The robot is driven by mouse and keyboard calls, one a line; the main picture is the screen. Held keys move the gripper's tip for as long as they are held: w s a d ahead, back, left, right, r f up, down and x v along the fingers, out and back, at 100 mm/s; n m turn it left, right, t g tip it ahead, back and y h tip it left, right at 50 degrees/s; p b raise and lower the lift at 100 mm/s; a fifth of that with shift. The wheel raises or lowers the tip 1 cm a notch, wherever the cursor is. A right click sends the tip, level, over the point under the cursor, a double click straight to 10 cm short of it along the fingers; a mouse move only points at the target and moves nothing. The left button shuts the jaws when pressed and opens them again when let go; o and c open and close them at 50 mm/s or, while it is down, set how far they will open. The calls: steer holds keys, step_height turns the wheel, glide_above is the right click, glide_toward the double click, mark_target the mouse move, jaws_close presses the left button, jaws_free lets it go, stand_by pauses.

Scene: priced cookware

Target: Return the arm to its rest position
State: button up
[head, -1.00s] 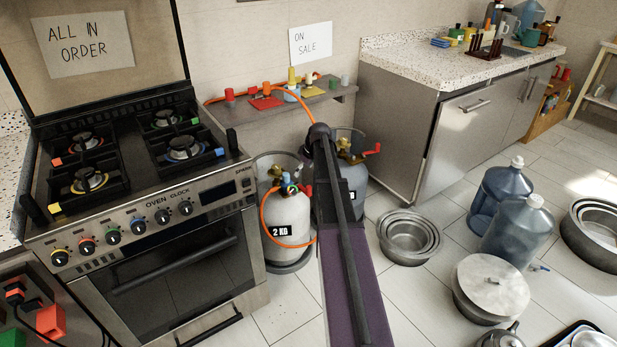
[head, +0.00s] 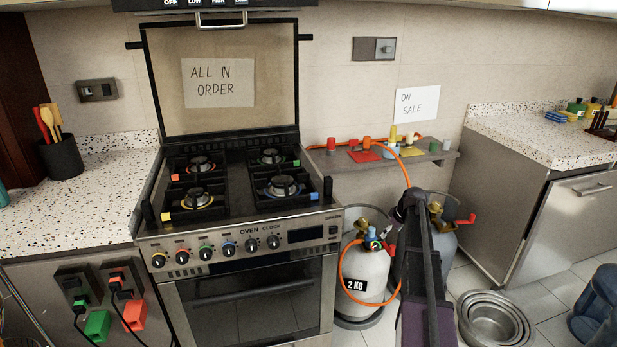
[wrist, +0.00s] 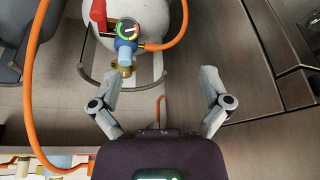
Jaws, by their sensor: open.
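My gripper (wrist: 160,88) is open and empty in the wrist view, its two grey fingers spread apart. Beyond the fingers in that view is a white gas cylinder (wrist: 172,52) with a round gauge, a blue fitting and an orange hose (wrist: 29,90). In the head view my arm rises at the lower right, in front of the gas cylinders; the gripper's fingers do not show there. The white cylinder (head: 369,268), labelled 2 KG, stands just left of the arm, and a grey cylinder (head: 441,243) is partly hidden behind it.
A stove (head: 240,225) stands left of the cylinders. A small shelf (head: 440,157) with coloured pieces hangs above them. A steel cabinet (head: 520,225) is at right, with nested metal pans (head: 492,322) on the floor. A speckled counter (head: 105,205) is at left.

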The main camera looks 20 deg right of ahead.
steer(key=s+a+m+g, duration=0.1)
steer(key=s+a, duration=0.4)
steer(key=a, duration=0.6)
steer(key=s+a+g, duration=0.1)
steer(key=s+a, duration=0.4)
steer(key=a, duration=0.7)
steer(key=s+a+m+g+h, duration=0.2)
steer(key=s+a, duration=1.2)
steer(key=s, duration=0.1)
step_height(320, 180, up, 19)
steer(key=w+p, duration=0.1)
steer(key=p, duration=1.9)
